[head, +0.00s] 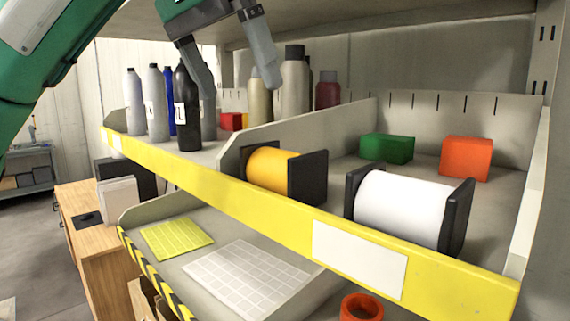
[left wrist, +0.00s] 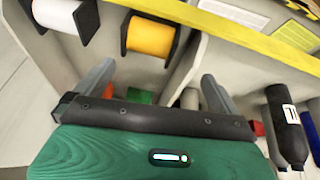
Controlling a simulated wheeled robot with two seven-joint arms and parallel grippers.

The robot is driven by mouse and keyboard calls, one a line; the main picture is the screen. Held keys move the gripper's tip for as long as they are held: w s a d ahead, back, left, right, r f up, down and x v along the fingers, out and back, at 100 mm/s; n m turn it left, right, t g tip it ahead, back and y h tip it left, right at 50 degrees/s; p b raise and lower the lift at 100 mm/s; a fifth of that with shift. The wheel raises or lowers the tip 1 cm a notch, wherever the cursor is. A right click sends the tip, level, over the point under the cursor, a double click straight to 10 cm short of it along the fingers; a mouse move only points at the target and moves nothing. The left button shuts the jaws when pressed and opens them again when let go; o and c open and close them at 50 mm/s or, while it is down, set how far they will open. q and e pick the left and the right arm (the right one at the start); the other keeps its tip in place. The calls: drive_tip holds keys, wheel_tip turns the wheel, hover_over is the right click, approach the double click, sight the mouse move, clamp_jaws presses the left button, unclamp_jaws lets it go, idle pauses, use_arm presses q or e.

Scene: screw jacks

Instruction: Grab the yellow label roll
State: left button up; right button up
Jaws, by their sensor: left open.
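The yellow label roll (head: 272,168) sits between black end plates in a shelf bin, behind the yellow front edge. It also shows in the left wrist view (left wrist: 150,37), at the top centre, beyond the fingertips. My left gripper (head: 240,90) is open and empty, above and behind the roll in the head view, close to the bottles. In the left wrist view its two fingers (left wrist: 156,72) are spread apart, with the roll not between them. The roll is unobstructed in both views. My right gripper is in neither view.
A white label roll (head: 400,207) stands right of the yellow one. A black bottle (head: 187,110) and several others stand left of the bin divider (head: 300,127). Green (head: 387,148) and orange (head: 466,158) boxes sit behind the rolls. A shelf board (head: 390,12) hangs overhead.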

sight(282, 151)
use_arm(q)
drive_tip(key=shift+m+y, duration=0.3)
drive_tip(key=shift+m, duration=0.2)
drive_tip(key=d+f, duration=0.1)
drive_tip(key=f, duration=0.1)
drive_tip(key=d+f+p, duration=0.1)
drive_tip(key=d+f, duration=0.1)
drive_tip(key=w+d+f, duration=0.1)
drive_tip(key=f, duration=0.2)
drive_tip(key=shift+w+d+f+p, duration=0.1)
drive_tip(key=shift+d+p, duration=0.2)
drive_tip(key=shift+w+d+f, duration=0.1)
drive_tip(key=shift+w+f, duration=0.05)
drive_tip(key=shift+f, duration=0.1)
drive_tip(key=shift+w+d+f+p, duration=0.1)
drive_tip(key=shift+d+f+p, duration=0.15)
drive_tip(key=shift+f+p, duration=0.25)
drive_tip(key=p+x, duration=0.2)
drive_tip(key=x, duration=0.1)
drive_tip(key=shift+d, duration=0.15)
drive_tip(key=shift+w+d+f, duration=0.1)
drive_tip(key=shift+w+f, duration=0.1)
drive_tip(key=shift+f, duration=0.25)
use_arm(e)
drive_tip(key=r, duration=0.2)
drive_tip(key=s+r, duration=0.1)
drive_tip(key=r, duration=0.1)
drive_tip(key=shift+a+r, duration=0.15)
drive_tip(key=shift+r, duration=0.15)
